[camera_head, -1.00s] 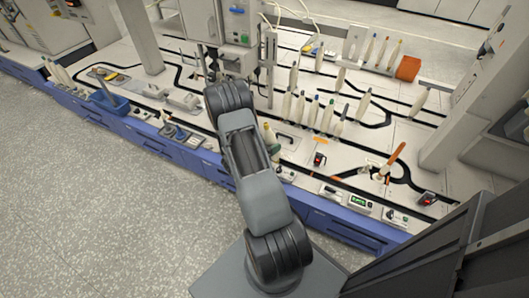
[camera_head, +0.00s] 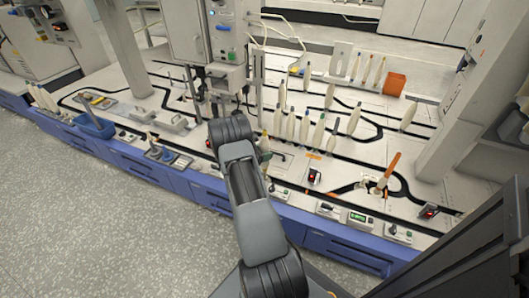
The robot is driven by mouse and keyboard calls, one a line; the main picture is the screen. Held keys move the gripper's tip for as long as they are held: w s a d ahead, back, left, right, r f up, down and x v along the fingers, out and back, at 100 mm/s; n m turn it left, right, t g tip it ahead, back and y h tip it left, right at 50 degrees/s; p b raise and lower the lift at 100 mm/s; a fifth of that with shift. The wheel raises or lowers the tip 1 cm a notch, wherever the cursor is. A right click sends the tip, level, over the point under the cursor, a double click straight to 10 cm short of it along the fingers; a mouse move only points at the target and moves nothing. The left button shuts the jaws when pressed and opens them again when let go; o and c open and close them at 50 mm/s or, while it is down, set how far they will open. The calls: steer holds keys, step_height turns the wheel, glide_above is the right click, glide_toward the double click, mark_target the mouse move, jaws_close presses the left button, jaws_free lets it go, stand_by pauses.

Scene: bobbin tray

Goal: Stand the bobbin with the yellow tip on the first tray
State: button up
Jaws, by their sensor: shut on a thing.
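My gripper (camera_head: 266,156) shows only in small part just right of my dark wrist; most of it is hidden behind the arm. It is shut on a pale upright bobbin (camera_head: 265,142) whose tip looks yellowish. The bobbin is at the near left end of a row of standing pale bobbins (camera_head: 304,127) on the white worktop. Whether its foot touches the worktop is hidden. I cannot tell which spot is the first tray.
An orange box (camera_head: 395,84) and a white rack (camera_head: 340,60) stand at the back. An orange-brown stick (camera_head: 391,164) leans at the right. A blue bin (camera_head: 95,125) is at the left. A grey machine column (camera_head: 222,60) rises close behind my arm.

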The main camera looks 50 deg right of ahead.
steer(key=shift+f+b, duration=1.05)
steer(key=shift+f, duration=0.75)
steer(key=shift+f+b, duration=0.5)
steer(key=shift+f, duration=0.1)
steer(key=o, duration=0.8)
steer(key=shift+c, duration=0.2)
steer(key=shift+a, duration=0.15)
steer(key=p+v, duration=0.3)
steer(key=v, duration=0.7)
steer(key=shift+w+a+r, duration=0.2)
steer(key=shift+a, duration=0.1)
